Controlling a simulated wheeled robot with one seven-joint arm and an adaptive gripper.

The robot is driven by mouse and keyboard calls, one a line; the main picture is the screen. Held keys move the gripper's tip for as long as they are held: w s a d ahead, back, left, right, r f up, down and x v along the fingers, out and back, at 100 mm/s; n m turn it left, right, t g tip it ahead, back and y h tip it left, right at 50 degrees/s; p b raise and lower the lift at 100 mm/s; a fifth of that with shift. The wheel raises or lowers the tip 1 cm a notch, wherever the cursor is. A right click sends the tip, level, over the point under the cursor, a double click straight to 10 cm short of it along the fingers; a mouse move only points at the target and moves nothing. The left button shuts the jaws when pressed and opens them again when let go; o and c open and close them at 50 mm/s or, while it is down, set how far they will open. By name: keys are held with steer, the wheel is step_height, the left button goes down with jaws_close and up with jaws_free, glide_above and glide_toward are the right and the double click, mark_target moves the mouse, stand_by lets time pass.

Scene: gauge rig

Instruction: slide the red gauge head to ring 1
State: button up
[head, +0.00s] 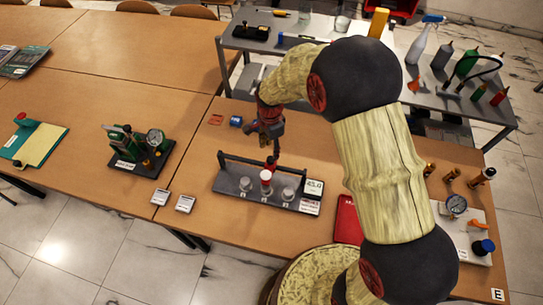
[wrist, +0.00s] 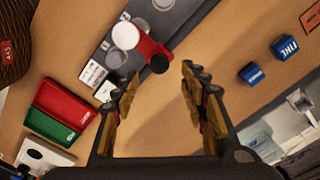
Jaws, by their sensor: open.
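The gauge rig is a dark base (head: 225,186) with a rail along its back and round grey discs in a row. The red gauge head (head: 266,176) has a white round top and stands at the middle disc. In the wrist view the red gauge head (wrist: 150,47) lies just beyond my fingertips, its dark end nearest them. My gripper (head: 270,160) is above the rail, close to the head. In the wrist view my gripper (wrist: 160,72) has its fingers wide apart with nothing between them. Ring numbers are too small to read.
A green gauge stand (head: 140,148) is to the left, with two small white-faced boxes (head: 184,204) in front. A blue block (head: 236,121) lies behind the rig. A red case (head: 347,220) lies to the right, partly behind my arm. Bare table surrounds the rig's left side.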

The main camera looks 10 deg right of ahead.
mark_target(271, 159)
step_height(271, 159, down, 6)
steer(key=shift+f, duration=0.1)
steer(key=shift+c, duration=1)
jaws_close()
